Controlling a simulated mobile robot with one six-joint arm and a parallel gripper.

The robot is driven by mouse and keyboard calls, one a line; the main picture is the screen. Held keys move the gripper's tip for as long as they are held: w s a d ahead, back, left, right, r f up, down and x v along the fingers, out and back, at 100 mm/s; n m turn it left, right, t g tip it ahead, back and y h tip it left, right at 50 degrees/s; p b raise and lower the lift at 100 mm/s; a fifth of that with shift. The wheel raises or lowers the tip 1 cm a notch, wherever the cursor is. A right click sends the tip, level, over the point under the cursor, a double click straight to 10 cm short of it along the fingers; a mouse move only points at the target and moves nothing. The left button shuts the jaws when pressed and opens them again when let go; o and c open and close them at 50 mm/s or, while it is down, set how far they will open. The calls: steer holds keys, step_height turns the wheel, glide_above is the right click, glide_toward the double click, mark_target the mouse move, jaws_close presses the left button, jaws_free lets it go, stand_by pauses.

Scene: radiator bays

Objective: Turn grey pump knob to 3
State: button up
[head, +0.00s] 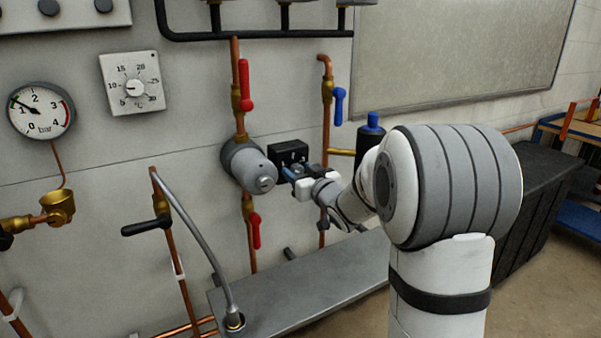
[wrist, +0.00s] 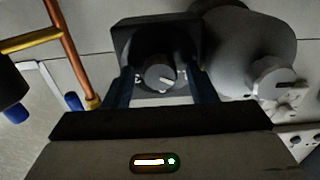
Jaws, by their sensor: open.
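The grey pump (head: 250,167) sits on the copper pipe, with a black control box (head: 288,150) to its right. In the wrist view, the box (wrist: 135,32) is ahead, and the pump (wrist: 240,45) is at right. The small round grey knob (wrist: 160,76) has a white pointer line toward the lower right of the wrist picture. White scale marks show beside it, but I cannot read the numbers. My gripper (wrist: 160,88) is open. Its two blue fingers stand on either side of the knob, with visible gaps. In the head view my gripper (head: 300,173) is at the box's lower front.
Red valve levers (head: 246,85) are above and below the pump. A blue lever (head: 339,105) and a blue-topped black cylinder (head: 371,140) are to the right. A grey bench (head: 300,290) lies below. A gauge (head: 40,110) and a thermostat dial (head: 132,82) are at left.

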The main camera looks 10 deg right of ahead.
steer(key=shift+c, duration=0.3)
steer(key=c, duration=0.9)
